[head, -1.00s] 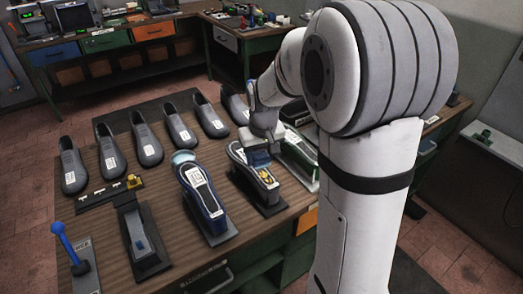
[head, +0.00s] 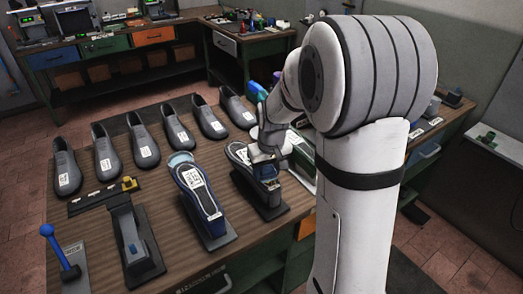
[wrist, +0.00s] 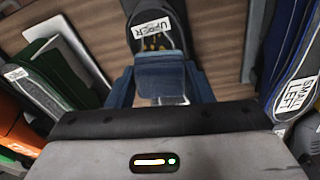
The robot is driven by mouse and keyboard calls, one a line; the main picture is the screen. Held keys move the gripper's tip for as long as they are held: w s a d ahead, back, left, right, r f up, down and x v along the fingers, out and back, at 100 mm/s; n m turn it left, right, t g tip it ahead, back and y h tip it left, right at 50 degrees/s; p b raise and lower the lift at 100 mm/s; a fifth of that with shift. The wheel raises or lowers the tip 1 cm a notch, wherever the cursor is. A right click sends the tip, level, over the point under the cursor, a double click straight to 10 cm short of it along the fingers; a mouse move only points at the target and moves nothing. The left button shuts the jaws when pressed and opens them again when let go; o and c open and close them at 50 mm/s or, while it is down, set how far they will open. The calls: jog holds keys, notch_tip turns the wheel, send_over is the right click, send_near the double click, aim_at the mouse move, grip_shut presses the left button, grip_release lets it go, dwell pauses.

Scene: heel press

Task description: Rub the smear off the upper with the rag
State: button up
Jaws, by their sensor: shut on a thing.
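The upper (head: 239,153) is a dark shoe part with a white label, set on a dark stand on the workbench. In the wrist view the upper (wrist: 150,22) carries a label reading UPPER. Yellowish marks of the smear (wrist: 155,43) show just beyond the rag. The rag (wrist: 160,75) is a folded blue cloth; it also shows in the head view (head: 266,171), over the near part of the upper. My gripper (head: 268,152) is shut on the rag above the upper. The rag hides part of the upper, and I cannot tell whether it presses on it.
A blue-edged shoe piece (head: 200,188) stands on a stand to the left. Grey shoes (head: 142,145) line the back of the workbench (head: 95,228). A blue-knobbed lever (head: 58,249) stands at the front left. A green-sided box piece (head: 303,160) is close on the right.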

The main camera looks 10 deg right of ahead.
jog(key=shift+w+d+r, duration=0.1)
jog(key=shift+w+d, duration=0.1)
jog(key=shift+d, duration=0.6)
jog(key=shift+a, duration=0.15)
jog(key=shift+s+a+p, duration=0.2)
jog(key=shift+s+a, duration=0.1)
jog(key=shift+a, duration=0.45)
jog(key=shift+s+a+p, duration=0.15)
jog(key=shift+s+a, duration=0.15)
jog(key=shift+a, duration=0.8)
jog(key=shift+w, duration=0.75)
jog(key=d, duration=0.3)
jog(key=shift+w+d, duration=0.2)
jog(key=shift+w, duration=0.2)
jog(key=shift+w+d+b, duration=0.1)
jog(key=shift+w+b, duration=0.05)
jog(key=shift+b, duration=0.15)
jog(key=shift+s+a, duration=0.35)
jog(key=shift+a, duration=0.2)
jog(key=shift+s+a, duration=0.3)
jog(key=shift+a, duration=0.25)
jog(key=shift+s+a, duration=0.15)
jog(key=shift+a, duration=0.5)
jog(key=r, duration=0.1)
jog(key=r+p, duration=0.1)
jog(key=shift+a+r, duration=0.2)
jog(key=shift+r, duration=0.1)
jog(key=shift+d+r+p, duration=0.1)
jog(key=shift+r+p, duration=1.75)
jog(key=shift+r, duration=0.85)
